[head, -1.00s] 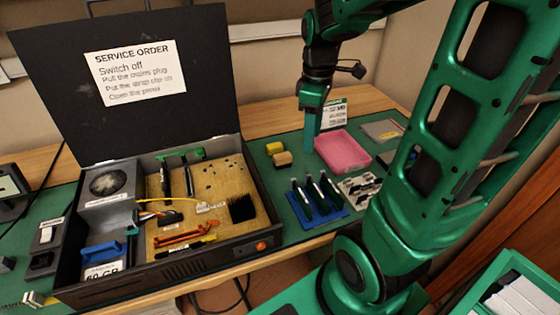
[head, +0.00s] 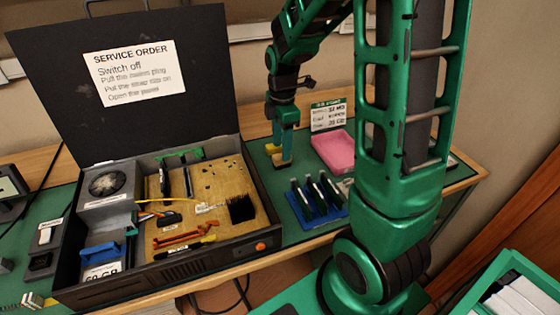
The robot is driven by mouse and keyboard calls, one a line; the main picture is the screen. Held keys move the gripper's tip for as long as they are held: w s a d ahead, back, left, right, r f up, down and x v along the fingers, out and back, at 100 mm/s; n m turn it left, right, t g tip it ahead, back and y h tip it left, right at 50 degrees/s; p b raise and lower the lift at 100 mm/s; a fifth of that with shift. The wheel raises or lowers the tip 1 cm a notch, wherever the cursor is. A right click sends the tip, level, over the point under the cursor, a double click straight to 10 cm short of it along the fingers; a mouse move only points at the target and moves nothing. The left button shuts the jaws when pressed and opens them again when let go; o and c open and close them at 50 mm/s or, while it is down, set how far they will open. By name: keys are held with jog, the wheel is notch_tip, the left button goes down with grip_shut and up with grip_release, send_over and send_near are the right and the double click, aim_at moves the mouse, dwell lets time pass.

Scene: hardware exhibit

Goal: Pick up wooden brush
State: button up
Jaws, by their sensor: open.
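The gripper is open. I cannot tell whether the fingers touch the block or stand on both sides of it.
The black open case (head: 262,215) with its raised lid stands to the left. A pink tray (head: 340,150) and a small sign (head: 327,115) are to the right. A blue rack (head: 318,215) with several dark upright pieces is in front.

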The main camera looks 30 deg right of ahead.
notch_tip(320, 180, down, 5)
jog(key=shift+d+f, duration=0.1)
dwell(0.3)
jog(key=c, duration=1.1)
